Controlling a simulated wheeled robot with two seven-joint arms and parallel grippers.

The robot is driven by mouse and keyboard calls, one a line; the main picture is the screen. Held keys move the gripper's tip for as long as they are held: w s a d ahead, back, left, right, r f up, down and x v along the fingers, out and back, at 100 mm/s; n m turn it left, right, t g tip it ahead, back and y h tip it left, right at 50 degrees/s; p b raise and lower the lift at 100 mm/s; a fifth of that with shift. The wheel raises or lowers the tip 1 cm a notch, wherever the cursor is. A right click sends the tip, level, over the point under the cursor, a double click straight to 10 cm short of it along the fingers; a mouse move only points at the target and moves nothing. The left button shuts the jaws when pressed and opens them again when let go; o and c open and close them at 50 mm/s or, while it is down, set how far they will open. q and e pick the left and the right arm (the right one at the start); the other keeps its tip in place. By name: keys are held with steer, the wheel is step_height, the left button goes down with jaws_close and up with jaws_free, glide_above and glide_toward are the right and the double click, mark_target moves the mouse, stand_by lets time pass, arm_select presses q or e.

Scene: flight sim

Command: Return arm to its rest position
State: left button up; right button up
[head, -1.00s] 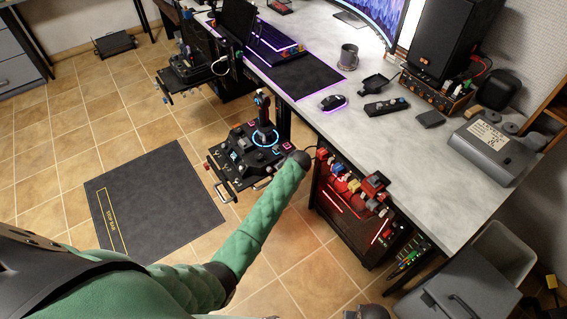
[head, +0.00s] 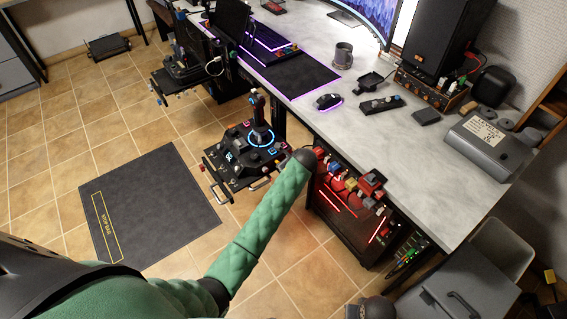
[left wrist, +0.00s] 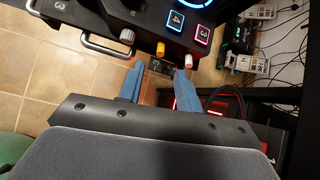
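My left arm (head: 262,228), in a green quilted sleeve, reaches from the lower left up to the front of the desk in the head view. Its dark end (head: 305,157) appears right of the joystick panel (head: 250,150) and in front of the red-lit case. The gripper itself is hidden there. In the left wrist view my left gripper (left wrist: 158,88) shows two blue fingers standing apart, with no held object visible. The fingertips appear just below the panel's edge with its orange and white knobs (left wrist: 172,54); whether they touch it is unclear. My right gripper is not in view.
The red-lit case (head: 345,215) with colored switches on top stands under the desk (head: 440,165). Cables (left wrist: 285,45) hang at the right in the wrist view. A grey bin (head: 470,285) is at the lower right. The floor around the dark mat (head: 150,205) is clear.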

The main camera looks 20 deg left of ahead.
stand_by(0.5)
arm_select(q)
steer(key=d+r+n+h, duration=0.35)
steer(key=r+n, duration=0.25)
steer(key=n, duration=0.9)
steer(key=s+d+n+h, duration=0.2)
steer(key=s+n, duration=0.3)
steer(key=s, duration=0.2)
steer(key=s+f+g, duration=0.1)
steer(key=s+f, duration=0.4)
steer(key=s, duration=0.7)
steer(key=s+a+f+n+g+h, duration=0.1)
steer(key=s+f, duration=0.4)
steer(key=s, duration=0.8)
steer(key=s+f+g, duration=0.2)
steer(key=s+f, duration=0.3)
steer(key=s, duration=0.8)
steer(key=shift+a+f+n, duration=0.15)
steer(key=shift+f+n, duration=0.15)
steer(key=shift+n, duration=0.1)
